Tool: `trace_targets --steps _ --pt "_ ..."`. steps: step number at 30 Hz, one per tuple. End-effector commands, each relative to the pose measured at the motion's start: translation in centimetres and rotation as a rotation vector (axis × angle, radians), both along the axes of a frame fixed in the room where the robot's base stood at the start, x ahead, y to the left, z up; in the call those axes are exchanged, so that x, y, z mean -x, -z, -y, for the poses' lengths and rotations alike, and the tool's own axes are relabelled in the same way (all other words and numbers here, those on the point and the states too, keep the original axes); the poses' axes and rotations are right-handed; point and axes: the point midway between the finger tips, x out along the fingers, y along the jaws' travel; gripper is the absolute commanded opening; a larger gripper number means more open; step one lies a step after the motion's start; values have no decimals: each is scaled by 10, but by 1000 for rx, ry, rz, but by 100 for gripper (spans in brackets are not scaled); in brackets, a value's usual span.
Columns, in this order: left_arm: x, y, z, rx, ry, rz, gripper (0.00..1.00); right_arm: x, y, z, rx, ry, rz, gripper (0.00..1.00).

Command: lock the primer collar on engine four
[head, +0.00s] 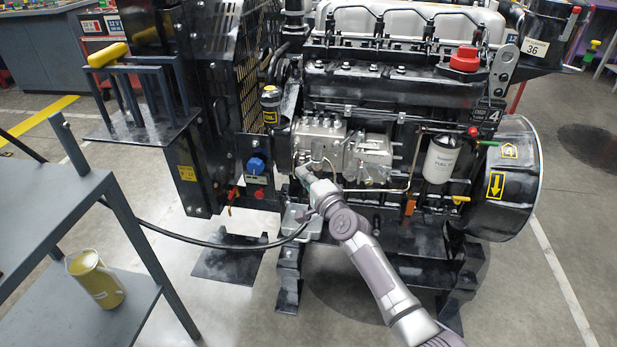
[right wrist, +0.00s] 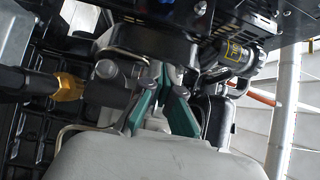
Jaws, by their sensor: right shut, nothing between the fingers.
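Engine four (head: 400,95) stands in the middle of the head view, with a "4" plate at its right side. My right gripper (head: 303,172) reaches in from the lower right to the silver injection pump (head: 320,135) on the engine's side. In the right wrist view, its green-padded fingers (right wrist: 167,82) come together at the tips, shut with nothing between them, in front of dark rounded engine parts. I cannot pick out the primer collar for certain; the arm and pump parts crowd that spot. My left gripper is not in view.
A white fuel filter (head: 441,158) hangs to the right of the pump. A black hose (head: 190,238) runs left from the engine's foot. A grey shelf rack (head: 60,220) with a yellow can (head: 96,280) stands at left. A brass fitting (right wrist: 70,87) is left of the fingers.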

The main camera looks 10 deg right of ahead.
Motion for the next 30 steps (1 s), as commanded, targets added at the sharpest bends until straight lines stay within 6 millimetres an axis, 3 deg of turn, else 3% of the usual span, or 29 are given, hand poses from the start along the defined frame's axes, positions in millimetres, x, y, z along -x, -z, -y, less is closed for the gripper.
trace_targets --steps 24,30 --pt "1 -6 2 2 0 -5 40 -6 -4 -9 -2 -7 5 0" --pt "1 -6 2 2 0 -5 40 7 -4 -6 -8 -8 5 0"
